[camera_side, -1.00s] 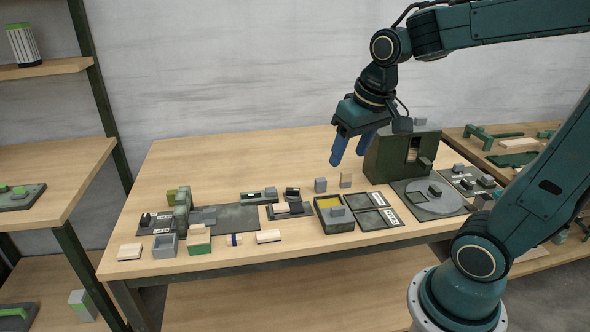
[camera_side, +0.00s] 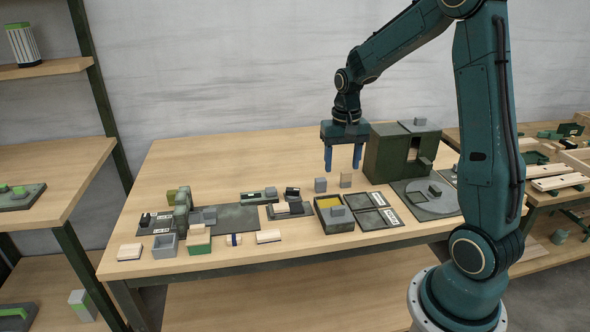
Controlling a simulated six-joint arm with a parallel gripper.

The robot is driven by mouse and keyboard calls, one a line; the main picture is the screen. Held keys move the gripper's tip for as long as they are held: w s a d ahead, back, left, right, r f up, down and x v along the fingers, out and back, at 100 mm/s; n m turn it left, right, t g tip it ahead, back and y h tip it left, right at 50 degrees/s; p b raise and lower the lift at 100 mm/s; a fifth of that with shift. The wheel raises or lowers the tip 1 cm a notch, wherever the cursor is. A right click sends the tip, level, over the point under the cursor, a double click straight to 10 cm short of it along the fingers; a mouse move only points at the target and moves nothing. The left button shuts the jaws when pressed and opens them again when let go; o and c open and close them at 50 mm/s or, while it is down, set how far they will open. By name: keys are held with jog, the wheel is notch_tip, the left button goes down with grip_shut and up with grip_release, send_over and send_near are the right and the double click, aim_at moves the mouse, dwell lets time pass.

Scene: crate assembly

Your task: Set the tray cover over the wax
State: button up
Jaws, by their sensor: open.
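My gripper (camera_side: 343,165) points straight down above the table, behind the dark tray, its two blue fingers apart and empty. The wax (camera_side: 328,202) is a yellow patch inside the open dark tray (camera_side: 319,213) at the front middle of the table. A small grey block (camera_side: 338,211) sits at the tray's front part and hides some of its inside. Right of the tray lie flat dark panels (camera_side: 366,199) in a frame with white labels. I cannot tell for sure which piece is the tray cover; one of these panels or the grey-topped piece could be it.
A tall green box (camera_side: 385,158) stands to the right of my gripper. A grey disc plate (camera_side: 428,197) lies in front of it. Several blocks crowd the left front; the back left is clear.

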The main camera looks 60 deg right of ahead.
aim_at(338, 207)
jog(key=shift+f, duration=0.15)
jog(key=shift+f, duration=6.75)
